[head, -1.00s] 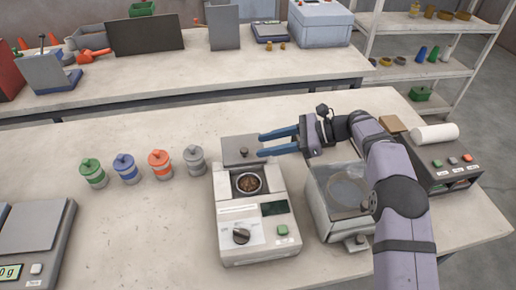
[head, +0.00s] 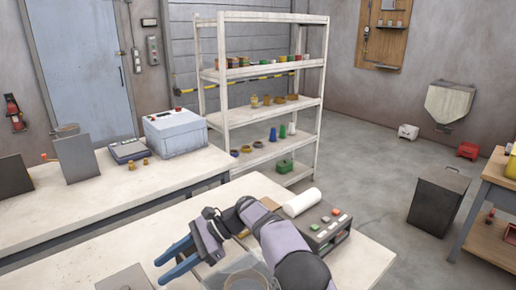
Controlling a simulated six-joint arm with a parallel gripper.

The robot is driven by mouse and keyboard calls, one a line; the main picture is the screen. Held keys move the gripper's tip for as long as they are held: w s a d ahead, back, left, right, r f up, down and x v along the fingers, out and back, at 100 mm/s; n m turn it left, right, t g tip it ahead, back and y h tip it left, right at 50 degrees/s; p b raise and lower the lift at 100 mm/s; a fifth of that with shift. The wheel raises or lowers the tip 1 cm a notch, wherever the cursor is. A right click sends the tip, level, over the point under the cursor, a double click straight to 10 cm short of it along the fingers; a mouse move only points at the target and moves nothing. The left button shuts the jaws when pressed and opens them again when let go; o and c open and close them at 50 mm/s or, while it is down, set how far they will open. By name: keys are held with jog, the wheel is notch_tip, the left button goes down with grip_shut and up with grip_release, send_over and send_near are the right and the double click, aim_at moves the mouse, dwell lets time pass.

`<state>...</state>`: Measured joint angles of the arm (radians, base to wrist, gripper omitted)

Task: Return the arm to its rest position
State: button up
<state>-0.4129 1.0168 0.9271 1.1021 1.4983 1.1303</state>
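My gripper (head: 160,273) is at the lower left of the head view, at the end of my purple arm (head: 285,240). Its two blue fingers are spread apart and point to the lower left, with nothing between them. It is above the near bench (head: 360,262), and its height over the top is hard to judge. My arm comes in from the bottom edge and bends left toward the gripper. A machine with a round top (head: 248,279) is partly hidden below my arm.
A dark plate (head: 125,279) is at the bottom edge. Behind stand the back bench (head: 60,215) and a white shelf (head: 272,105). Open floor (head: 365,175) lies to the right.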

jog(key=d+r, duration=0.1)
jog(key=d, duration=0.2)
jog(key=s+d+r+n+h+p, duration=0.1)
jog(key=d, duration=0.3)
jog(key=s+d+r+n+t+h+p, duration=0.1)
jog(key=d+r, duration=0.1)
jog(key=d, duration=0.1)
jog(key=shift+d, duration=0.25)
jog(key=s+d+n+h, duration=0.1)
jog(key=s+d, duration=0.1)
jog(key=d, duration=0.2)
jog(key=s+d+n+h+p, duration=0.1)
jog(key=s+d, duration=0.1)
jog(key=d, duration=0.1)
jog(key=s+d+n+t+h, duration=0.1)
jog(key=d, duration=0.3)
jog(key=shift+s+d+p, duration=0.3)
jog(key=shift+s+p, duration=0.1)
jog(key=s+d+f+n+t+h+b, duration=0.1)
jog(key=s+d+f, duration=0.4)
jog(key=d, duration=0.5)
jog(key=s+d+f+n+t+h+b, duration=0.2)
jog(key=s+d+f+n+h, duration=0.3)
jog(key=d, duration=0.5)
notch_tip(320, 180, down, 2)
jog(key=shift+s+d+f+t, duration=0.2)
jog(key=shift+s+t, duration=0.25)
jog(key=shift+t, duration=0.25)
